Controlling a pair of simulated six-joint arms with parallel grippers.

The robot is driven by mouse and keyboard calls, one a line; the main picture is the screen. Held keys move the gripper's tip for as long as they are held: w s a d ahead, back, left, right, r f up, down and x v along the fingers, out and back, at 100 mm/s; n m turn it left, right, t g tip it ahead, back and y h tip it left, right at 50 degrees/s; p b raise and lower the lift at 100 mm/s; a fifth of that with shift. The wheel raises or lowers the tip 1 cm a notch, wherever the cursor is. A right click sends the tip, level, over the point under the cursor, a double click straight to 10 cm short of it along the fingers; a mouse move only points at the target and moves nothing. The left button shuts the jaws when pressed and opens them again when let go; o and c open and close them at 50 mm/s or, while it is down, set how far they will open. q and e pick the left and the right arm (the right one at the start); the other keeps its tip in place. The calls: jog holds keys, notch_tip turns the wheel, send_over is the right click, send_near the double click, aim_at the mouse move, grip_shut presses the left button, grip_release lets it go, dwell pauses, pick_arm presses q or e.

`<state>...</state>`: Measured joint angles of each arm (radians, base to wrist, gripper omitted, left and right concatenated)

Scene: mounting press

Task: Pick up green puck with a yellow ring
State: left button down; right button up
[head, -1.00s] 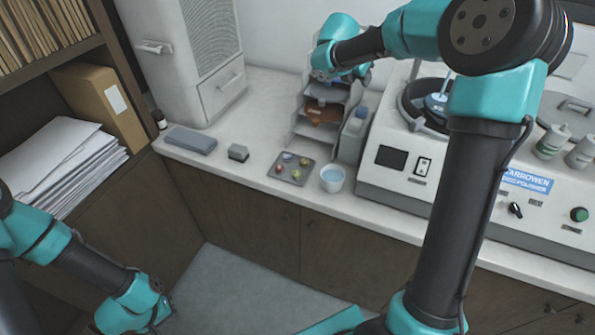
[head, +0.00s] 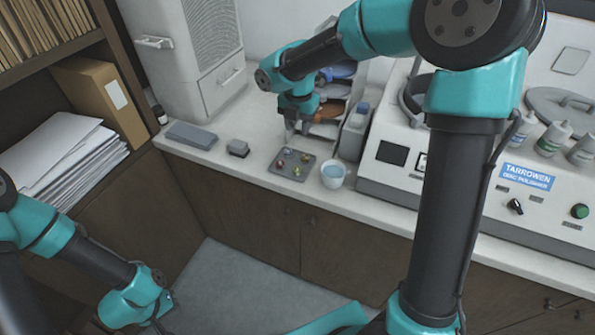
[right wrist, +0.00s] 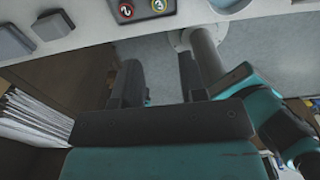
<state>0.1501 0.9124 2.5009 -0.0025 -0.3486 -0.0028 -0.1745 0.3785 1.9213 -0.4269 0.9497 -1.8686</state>
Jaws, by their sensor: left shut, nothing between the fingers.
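A dark grey tray (head: 274,168) on the counter holds several small pucks. One puck with a yellow ring (head: 297,172) sits near its front; it also shows at the top of the right wrist view (right wrist: 159,5), beside a red-ringed puck (right wrist: 127,9). The puck's body colour is too small to be sure of. My right gripper (head: 298,136) is just behind and above the tray, pointing down; its fingers (right wrist: 162,80) are apart with nothing between them. My left gripper (head: 163,312) is low at the lower left, away from the counter, shut and empty.
A cup of blue liquid (head: 333,175) stands right of the tray. A small grey block (head: 238,148) is left of it. A tiered rack (head: 325,113) and a bottle box (head: 353,135) stand close behind. The polishing machine (head: 400,180) fills the right.

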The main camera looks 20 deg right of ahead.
send_over(297, 169)
notch_tip(297, 169, down, 12)
jog(key=shift+d+f, duration=0.1)
jog(key=shift+d, duration=0.05)
dwell(0.5)
notch_tip(297, 169, down, 5)
jog(key=shift+f, duration=0.1)
dwell(0.3)
jog(key=c, duration=0.6)
